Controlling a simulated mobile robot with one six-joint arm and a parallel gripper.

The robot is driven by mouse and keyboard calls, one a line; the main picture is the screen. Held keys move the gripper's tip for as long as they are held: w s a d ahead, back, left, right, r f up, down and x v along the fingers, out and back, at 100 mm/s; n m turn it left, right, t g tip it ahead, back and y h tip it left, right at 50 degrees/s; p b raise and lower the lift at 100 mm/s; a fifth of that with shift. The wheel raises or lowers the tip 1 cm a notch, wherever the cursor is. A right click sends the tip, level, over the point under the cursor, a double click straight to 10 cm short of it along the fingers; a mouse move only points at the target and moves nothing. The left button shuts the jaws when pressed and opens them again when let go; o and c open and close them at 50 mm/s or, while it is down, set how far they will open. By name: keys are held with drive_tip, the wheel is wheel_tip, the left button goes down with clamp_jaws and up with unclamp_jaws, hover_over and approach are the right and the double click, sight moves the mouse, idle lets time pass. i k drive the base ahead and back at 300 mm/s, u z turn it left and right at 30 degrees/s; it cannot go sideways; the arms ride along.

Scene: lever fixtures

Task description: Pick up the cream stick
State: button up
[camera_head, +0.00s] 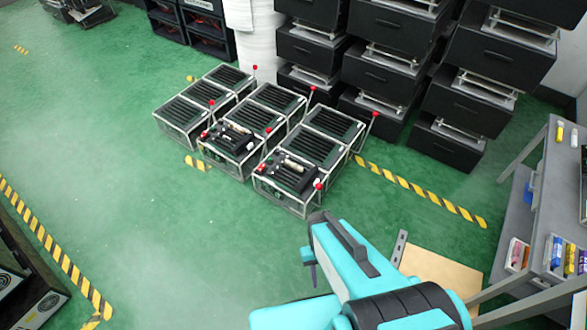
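Two small pale, cream-looking sticks show in the head view. One stick (293,165) lies on top of the near right lever fixture (287,183). The other stick (236,127) lies on top of the lever fixture (231,145) to its left. They are too small to tell which is the cream one. My teal and black arm reaches in from the bottom, to the right of and nearer than the fixtures. A dark slim part at my gripper (312,272) shows below the arm's link. The rest is hidden, so its opening cannot be seen. It is apart from both sticks.
Several fixtures with red-knobbed levers stand in a block on the green floor. Black drawer stacks (375,75) are behind them. A grey bench (548,200) with small coloured items and bins stands at right. A tan board (440,272) lies near my arm. Floor at left is open.

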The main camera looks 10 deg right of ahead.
sight(291, 164)
drive_tip(key=z, duration=1)
drive_tip(key=i, duration=0.9)
drive_tip(key=z, duration=1.15)
drive_tip(key=k, duration=0.1)
drive_tip(key=u, duration=3.45)
